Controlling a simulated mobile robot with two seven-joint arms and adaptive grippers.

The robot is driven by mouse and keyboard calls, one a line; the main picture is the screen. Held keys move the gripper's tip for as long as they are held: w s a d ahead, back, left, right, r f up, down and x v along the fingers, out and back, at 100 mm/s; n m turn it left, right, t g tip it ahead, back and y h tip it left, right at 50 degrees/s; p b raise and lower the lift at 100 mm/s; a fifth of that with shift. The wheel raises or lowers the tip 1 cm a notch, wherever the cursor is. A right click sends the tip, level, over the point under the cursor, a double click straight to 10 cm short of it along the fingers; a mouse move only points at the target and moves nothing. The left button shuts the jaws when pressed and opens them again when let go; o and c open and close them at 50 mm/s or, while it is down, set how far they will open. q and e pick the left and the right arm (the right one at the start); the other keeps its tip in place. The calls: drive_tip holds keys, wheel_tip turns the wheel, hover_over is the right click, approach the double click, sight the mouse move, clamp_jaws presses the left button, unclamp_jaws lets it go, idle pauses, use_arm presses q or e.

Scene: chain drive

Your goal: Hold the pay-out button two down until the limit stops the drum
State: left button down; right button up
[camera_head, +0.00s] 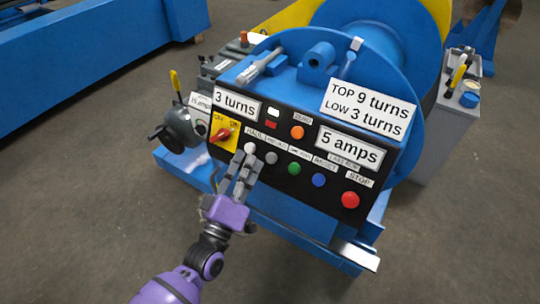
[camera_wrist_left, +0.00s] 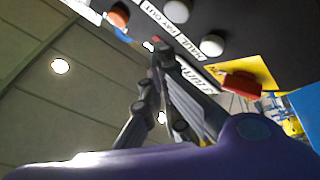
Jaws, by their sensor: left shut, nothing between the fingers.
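The black control panel (camera_head: 268,185) carries a white button (camera_head: 250,148) at its left, with a grey button (camera_head: 271,158) just to the right. The labels above them are small; in the left wrist view they read HAUL and PAY OUT, beside a near white button (camera_wrist_left: 212,45) and a farther pale button (camera_wrist_left: 177,10). My left gripper (camera_head: 245,163) is shut and empty, its fingertips just below the white button and left of the grey one. It also shows in the left wrist view (camera_wrist_left: 162,52), close to the panel. I cannot tell whether it touches a button. My right gripper is not in view.
The panel shows "3 turns" (camera_head: 236,104), "5 amps" (camera_head: 350,148) and a TOP 9, LOW 3 turns plate (camera_head: 368,107). A red switch (camera_head: 222,134), green button (camera_head: 294,168), blue button (camera_head: 319,180) and red stop button (camera_head: 350,200) are nearby. The blue drum (camera_head: 385,50) stands behind.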

use_arm(q)
drive_tip(key=shift+s+a+r+p, duration=0.45)
drive_tip(key=shift+s+a+r, duration=0.1)
drive_tip(key=shift+s, duration=0.25)
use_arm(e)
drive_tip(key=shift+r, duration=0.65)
use_arm(q)
drive_tip(key=shift+f, duration=0.1)
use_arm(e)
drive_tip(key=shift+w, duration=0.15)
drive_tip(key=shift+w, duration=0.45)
